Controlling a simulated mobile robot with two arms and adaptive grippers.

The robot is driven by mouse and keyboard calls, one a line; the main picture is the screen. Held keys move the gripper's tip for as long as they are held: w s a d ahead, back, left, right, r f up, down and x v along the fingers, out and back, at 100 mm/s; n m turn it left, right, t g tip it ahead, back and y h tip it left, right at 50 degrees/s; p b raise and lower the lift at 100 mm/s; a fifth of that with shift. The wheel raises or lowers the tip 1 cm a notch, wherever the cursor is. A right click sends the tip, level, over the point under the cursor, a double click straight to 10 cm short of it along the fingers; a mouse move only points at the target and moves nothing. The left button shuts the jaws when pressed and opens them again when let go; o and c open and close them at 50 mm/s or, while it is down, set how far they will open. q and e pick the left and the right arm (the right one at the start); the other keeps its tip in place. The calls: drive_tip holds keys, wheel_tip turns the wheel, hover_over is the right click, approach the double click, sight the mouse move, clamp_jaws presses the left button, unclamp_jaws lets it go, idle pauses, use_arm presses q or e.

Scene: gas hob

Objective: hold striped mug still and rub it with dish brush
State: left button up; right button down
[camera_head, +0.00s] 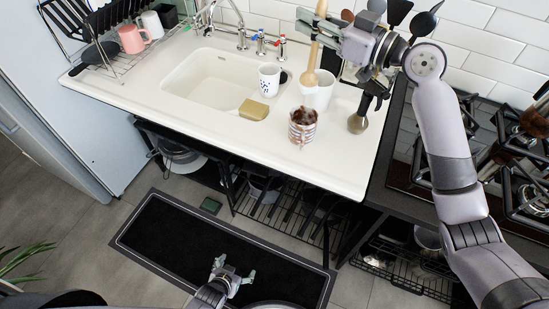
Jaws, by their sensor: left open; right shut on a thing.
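The striped mug (302,128) stands on the white counter right of the sink, with brown matter at its rim. My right gripper (318,28) is shut on a long wooden handle, which I take to be the dish brush (311,62). The handle hangs nearly upright behind and above the mug, apart from it, its lower end in front of a white container. The brush's bristles cannot be made out. My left gripper (232,278) is open and empty, low over the black floor mat, far from the mug.
A white patterned mug (268,78), a tan sponge (254,109), the white container (319,92) and a brown round-ended item (357,122) surround the striped mug. The sink (209,78) lies left; the gas hob (510,150) right. Counter in front of the mug is clear.

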use_arm(q)
drive_tip(key=w+d+r+t+h, duration=0.1)
drive_tip(key=w+d+r+t, duration=0.15)
drive_tip(key=w+r, duration=0.45)
drive_tip(key=w+d+r+t+h, duration=0.1)
drive_tip(key=w+d+r+t, duration=0.15)
drive_tip(key=w+r, duration=0.45)
drive_tip(key=m+t+h, duration=0.1)
drive_tip(key=t+h, duration=0.2)
drive_tip(key=t, duration=0.2)
approach(297, 133)
drive_tip(key=x, duration=1.1)
drive_tip(key=shift+w+d, duration=0.1)
drive_tip(key=shift+w, duration=0.2)
use_arm(e)
drive_tip(key=shift+s, duration=0.1)
use_arm(q)
drive_tip(key=shift+c, duration=0.3)
drive_tip(key=c, duration=1.5)
drive_tip(key=shift+o, duration=0.2)
use_arm(e)
wheel_tip(297, 133, down, 16)
drive_tip(key=shift+w+a+r, duration=0.15)
drive_tip(key=shift+w+a, duration=0.1)
drive_tip(key=shift+w, duration=0.2)
